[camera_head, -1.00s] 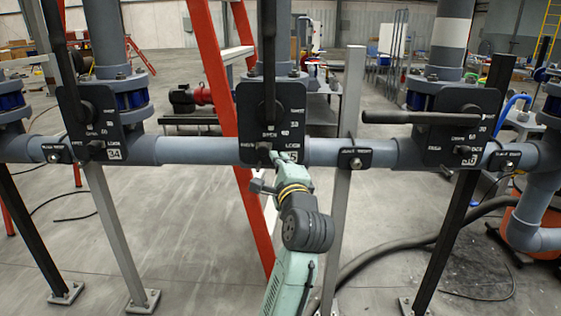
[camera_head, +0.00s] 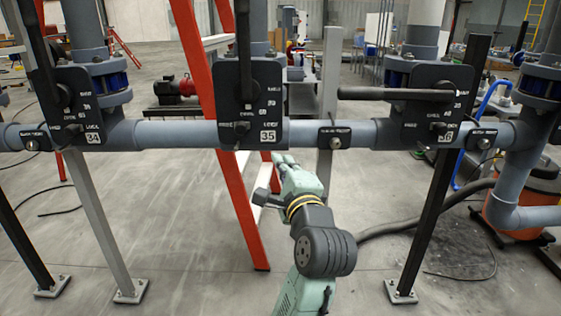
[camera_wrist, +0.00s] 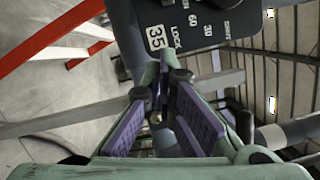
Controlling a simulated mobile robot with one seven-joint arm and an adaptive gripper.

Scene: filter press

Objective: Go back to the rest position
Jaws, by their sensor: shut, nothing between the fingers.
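My gripper (camera_head: 283,160) is in front of and just below the grey pipe, a little right of the lower edge of the black valve plate marked 35 (camera_head: 250,103). In the wrist view my gripper's fingers (camera_wrist: 158,112) are shut with nothing held between them. The plate marked 35 (camera_wrist: 185,25) lies beyond the fingertips there, with its lock knob out of clear sight. The black handle (camera_head: 243,50) of valve 35 stands upright. My gripper appears apart from the plate and the pipe.
Valve plate 34 (camera_head: 88,105) with an upright handle is at left. The right valve plate (camera_head: 432,105) has its handle (camera_head: 395,94) level, pointing left. A red ladder (camera_head: 232,185) stands behind the pipe (camera_head: 178,134). Posts and a hose (camera_head: 400,226) are nearby; the floor in front is open.

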